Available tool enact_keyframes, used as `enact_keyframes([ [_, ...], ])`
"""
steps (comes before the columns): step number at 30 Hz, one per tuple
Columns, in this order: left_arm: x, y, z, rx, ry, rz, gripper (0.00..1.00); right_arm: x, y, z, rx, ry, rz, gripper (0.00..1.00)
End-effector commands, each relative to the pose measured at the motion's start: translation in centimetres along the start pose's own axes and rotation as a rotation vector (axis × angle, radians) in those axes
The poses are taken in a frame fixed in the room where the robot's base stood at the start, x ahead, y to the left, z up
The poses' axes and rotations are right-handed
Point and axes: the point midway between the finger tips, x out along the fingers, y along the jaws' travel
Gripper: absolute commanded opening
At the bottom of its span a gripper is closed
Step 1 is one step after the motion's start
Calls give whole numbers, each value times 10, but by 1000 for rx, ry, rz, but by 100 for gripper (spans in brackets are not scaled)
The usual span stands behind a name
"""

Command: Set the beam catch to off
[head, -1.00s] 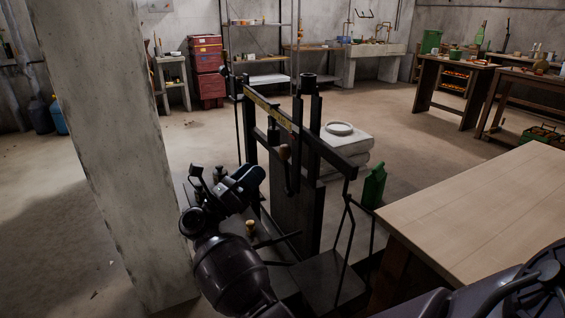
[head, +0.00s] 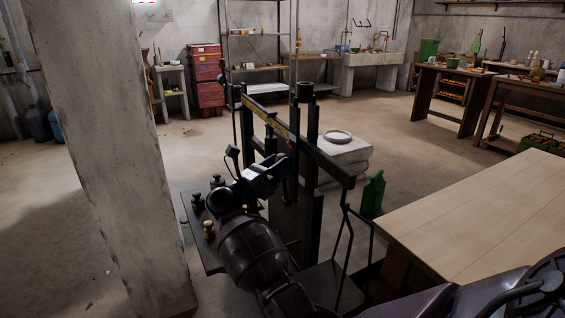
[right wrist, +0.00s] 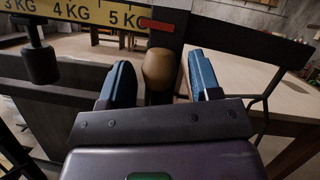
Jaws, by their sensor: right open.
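The beam scale (head: 307,185) stands right of the pillar, with a yellow graduated strip (head: 266,121) on its beam. The strip reads 3, 4 and 5 KG in the right wrist view (right wrist: 75,12). The catch's brown wooden knob (right wrist: 159,66) is below the strip's right end, next to a red marker (right wrist: 157,25). My right gripper (right wrist: 161,80) is open, its blue fingers on either side of the knob as seen from the wrist; contact cannot be told. In the head view my right gripper (head: 283,164) is at the beam and hides the knob. My left gripper is not in view.
A dark sliding weight (right wrist: 40,64) hangs from the beam at left. Weights (head: 208,229) stand on the scale's plate, close to my right arm. A concrete pillar (head: 105,150) is left, a wooden table (head: 480,210) right.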

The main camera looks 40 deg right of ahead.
Motion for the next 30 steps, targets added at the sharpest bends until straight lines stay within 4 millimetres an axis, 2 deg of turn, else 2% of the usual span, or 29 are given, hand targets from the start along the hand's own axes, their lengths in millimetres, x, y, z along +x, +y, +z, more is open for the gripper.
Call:
enact_keyframes([
  [4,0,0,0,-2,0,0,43,8,0,0,0,1,0,57],
  [13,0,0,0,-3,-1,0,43,9,0,-1,-1,1,1,57],
  [24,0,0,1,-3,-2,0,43,8,0,0,-1,0,1,1],
  [30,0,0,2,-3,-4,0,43,8,0,-1,-2,-3,0,0],
])
